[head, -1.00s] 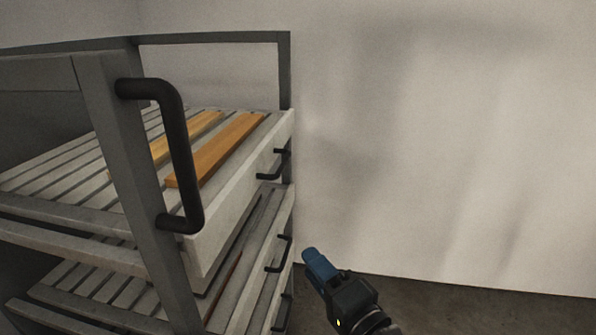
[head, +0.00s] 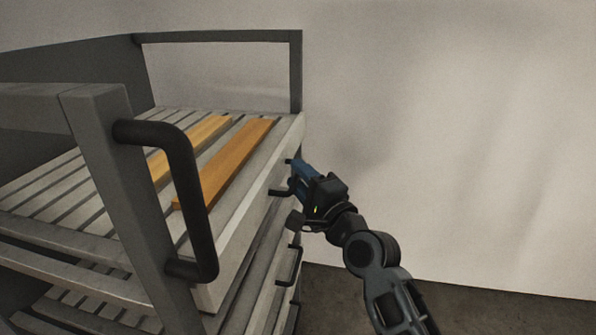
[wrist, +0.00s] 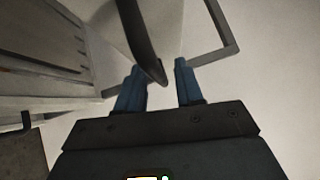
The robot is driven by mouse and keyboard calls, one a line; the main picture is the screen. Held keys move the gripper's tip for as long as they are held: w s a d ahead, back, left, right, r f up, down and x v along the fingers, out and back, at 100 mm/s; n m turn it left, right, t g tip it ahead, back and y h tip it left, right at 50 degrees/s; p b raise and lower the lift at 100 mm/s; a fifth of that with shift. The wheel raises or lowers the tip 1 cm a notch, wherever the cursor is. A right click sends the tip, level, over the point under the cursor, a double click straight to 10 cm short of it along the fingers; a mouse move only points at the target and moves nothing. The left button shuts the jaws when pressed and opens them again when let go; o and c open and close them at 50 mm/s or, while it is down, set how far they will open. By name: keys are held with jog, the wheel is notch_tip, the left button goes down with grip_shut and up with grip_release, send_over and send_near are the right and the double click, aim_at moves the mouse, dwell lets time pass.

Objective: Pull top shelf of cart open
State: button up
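The grey cart's top shelf (head: 231,253) is a pale slatted tray at the left in the head view. A small dark handle (head: 280,193) sits on its front face. My gripper (head: 294,172) has blue fingers and is right at this handle, partly covering it. In the wrist view my gripper (wrist: 158,70) has its two blue fingers spread apart. A dark bar (wrist: 143,42) runs down between them, apparently the shelf handle. I see no clear grip on it.
Two orange planks (head: 226,168) lie on the top shelf. A large black handle (head: 190,190) is fixed to the cart's near post. Lower shelves with handles (head: 291,267) are below. A bare wall (head: 450,140) stands behind, with open floor at lower right.

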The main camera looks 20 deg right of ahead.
jog(key=shift+w+a, duration=0.1)
jog(key=shift+w, duration=0.35)
jog(key=shift+c, duration=0.2)
grip_shut()
